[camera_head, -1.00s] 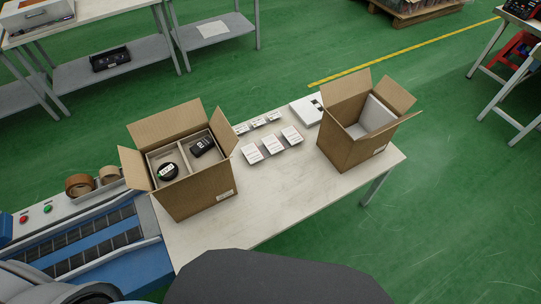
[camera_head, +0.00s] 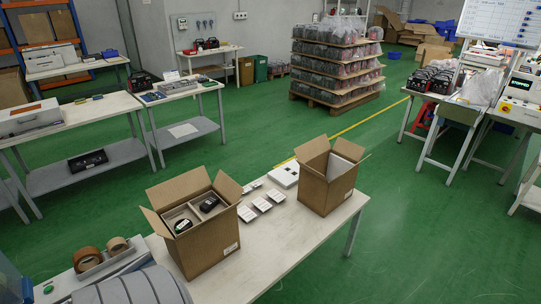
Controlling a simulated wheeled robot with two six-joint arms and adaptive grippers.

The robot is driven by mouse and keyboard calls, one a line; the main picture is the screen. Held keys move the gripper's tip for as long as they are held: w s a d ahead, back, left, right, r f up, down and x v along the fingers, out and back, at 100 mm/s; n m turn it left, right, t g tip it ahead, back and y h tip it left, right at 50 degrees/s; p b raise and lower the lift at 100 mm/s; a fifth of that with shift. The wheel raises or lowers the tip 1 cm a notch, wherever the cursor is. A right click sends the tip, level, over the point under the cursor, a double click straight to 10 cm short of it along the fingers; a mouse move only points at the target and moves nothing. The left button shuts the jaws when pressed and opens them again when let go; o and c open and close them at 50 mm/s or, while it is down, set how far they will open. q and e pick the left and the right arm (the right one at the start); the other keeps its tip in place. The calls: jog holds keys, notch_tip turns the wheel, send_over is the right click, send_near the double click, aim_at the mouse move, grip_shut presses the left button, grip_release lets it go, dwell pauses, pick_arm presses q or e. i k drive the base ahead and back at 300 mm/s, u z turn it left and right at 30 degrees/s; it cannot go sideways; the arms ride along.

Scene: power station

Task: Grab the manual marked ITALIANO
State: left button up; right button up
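Several small white booklets lie in two rows on the white table (camera_head: 300,232) between two open cardboard boxes. In the front row are a left booklet (camera_head: 247,213), a middle booklet (camera_head: 262,204) and a right booklet (camera_head: 276,195). The back row (camera_head: 250,187) is partly hidden by the left box. The print is too small to tell which is marked ITALIANO.
The left cardboard box (camera_head: 211,240) holds dark items in compartments; the right box (camera_head: 325,187) holds a pale insert. A flat white case (camera_head: 285,175) lies behind the booklets. Tape rolls (camera_head: 88,258) sit at the left. The table's front is clear.

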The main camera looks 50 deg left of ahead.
aim_at(246, 213)
jog(key=i, duration=1.4)
jog(key=u, duration=0.35)
jog(key=i, duration=1.1)
jog(key=u, duration=1.45)
jog(key=i, duration=0.8)
jog(key=u, duration=1.1)
jog(key=i, duration=0.15)
jog(key=u, duration=0.1)
